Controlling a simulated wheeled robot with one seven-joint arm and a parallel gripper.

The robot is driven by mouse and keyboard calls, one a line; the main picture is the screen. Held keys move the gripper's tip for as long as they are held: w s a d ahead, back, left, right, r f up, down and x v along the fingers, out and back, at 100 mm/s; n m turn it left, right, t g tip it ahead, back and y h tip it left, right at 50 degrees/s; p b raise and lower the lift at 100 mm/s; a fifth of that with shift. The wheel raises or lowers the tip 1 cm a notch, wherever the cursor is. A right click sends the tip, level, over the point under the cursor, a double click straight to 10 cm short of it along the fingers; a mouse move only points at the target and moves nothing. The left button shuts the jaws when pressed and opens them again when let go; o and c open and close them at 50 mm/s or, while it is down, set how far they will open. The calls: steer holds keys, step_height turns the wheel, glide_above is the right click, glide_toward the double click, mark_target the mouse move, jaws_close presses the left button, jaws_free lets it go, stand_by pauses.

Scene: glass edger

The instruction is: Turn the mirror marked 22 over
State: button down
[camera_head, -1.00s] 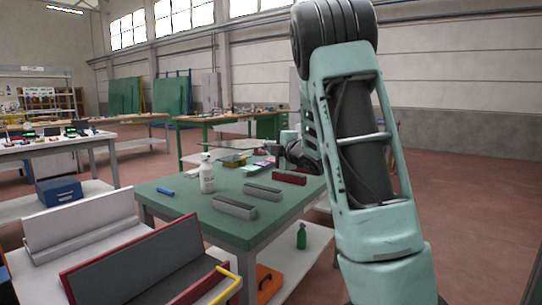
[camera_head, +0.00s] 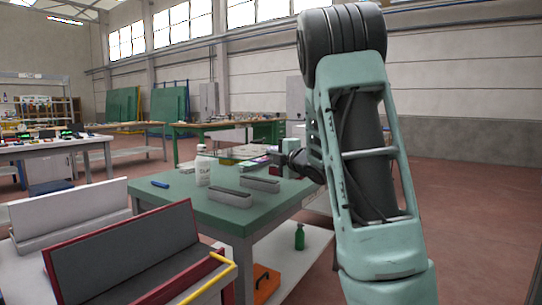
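My gripper (camera_head: 272,156) is at the end of my arm, over the back part of the green-topped bench (camera_head: 215,212). It is small in the view and partly hidden by my own wrist. A thin flat edge (camera_head: 235,157) reaches left from it above the bench; I cannot tell whether this is a sheet of glass or mirror seen edge-on, or whether the fingers hold it. No mark 22 can be read anywhere.
On the bench stand a white bottle (camera_head: 203,168), two grey blocks (camera_head: 230,198) (camera_head: 260,184) and a blue item (camera_head: 160,184). A green bottle (camera_head: 299,237) and orange case (camera_head: 266,283) are below. A red-framed rack (camera_head: 130,250) stands in front left. Open floor lies right.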

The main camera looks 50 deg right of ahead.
steer(key=f+b, duration=0.3)
steer(key=s+f+b, duration=0.1)
steer(key=f+b, duration=0.6)
steer(key=f, duration=0.1)
steer(key=shift+s+f+b, duration=0.15)
steer(key=shift+s+b, duration=0.05)
steer(key=shift+b, duration=0.2)
steer(key=shift+f+b, duration=0.4)
stand_by(0.8)
steer(key=c, duration=1.6)
jaws_free()
steer(key=shift+o, duration=0.2)
steer(key=shift+f, duration=0.1)
steer(key=shift+s, duration=0.1)
steer(key=p+v, duration=0.2)
steer(key=v, duration=1.5)
steer(key=shift+s+d, duration=0.1)
